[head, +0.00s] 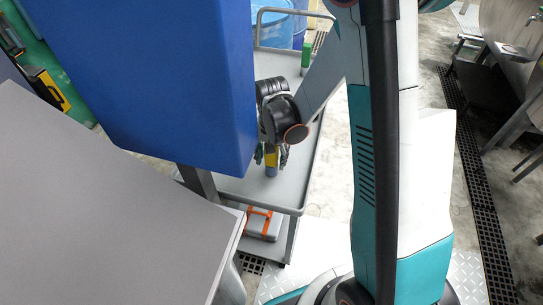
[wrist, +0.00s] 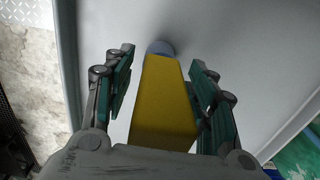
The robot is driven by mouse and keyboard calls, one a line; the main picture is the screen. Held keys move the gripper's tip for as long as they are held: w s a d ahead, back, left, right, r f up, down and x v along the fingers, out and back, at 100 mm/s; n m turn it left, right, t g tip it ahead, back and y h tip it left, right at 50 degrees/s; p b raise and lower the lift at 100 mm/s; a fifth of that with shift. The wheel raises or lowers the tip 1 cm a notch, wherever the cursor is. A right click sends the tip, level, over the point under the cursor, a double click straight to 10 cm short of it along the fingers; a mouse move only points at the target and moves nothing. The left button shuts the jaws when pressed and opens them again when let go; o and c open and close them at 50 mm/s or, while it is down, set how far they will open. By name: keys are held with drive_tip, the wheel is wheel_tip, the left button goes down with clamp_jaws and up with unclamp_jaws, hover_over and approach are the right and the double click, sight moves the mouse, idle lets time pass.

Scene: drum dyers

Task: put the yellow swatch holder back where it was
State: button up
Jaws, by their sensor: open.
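The yellow swatch holder (wrist: 162,100) is a yellow block with a round blue-grey end (wrist: 160,48). It stands between the two fingers of my gripper (wrist: 161,72) in the wrist view. The gripper is open, with a clear gap on the left; the right finger is close to the holder, and I cannot tell if it touches. In the head view the holder (head: 271,156) shows low between the fingers, over the grey trolley's top tray (head: 232,188). The holder's near end is partly hidden by my gripper's body.
A big blue box-shaped body (head: 150,70) hides the trolley's left part. A green cylinder (head: 305,58) stands at the tray's far end. A grey case with orange straps (head: 263,224) lies on the lower shelf. A grey surface (head: 100,210) fills the lower left. The tray around the holder is clear.

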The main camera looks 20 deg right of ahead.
drive_tip(key=shift+r, duration=0.1)
wheel_tip(320, 180, up, 12)
drive_tip(key=p, duration=0.4)
drive_tip(key=s+r+n+t, duration=0.7)
drive_tip(key=s+r, duration=0.8)
drive_tip(key=r, duration=0.1)
drive_tip(key=shift+r, duration=0.1)
idle(0.9)
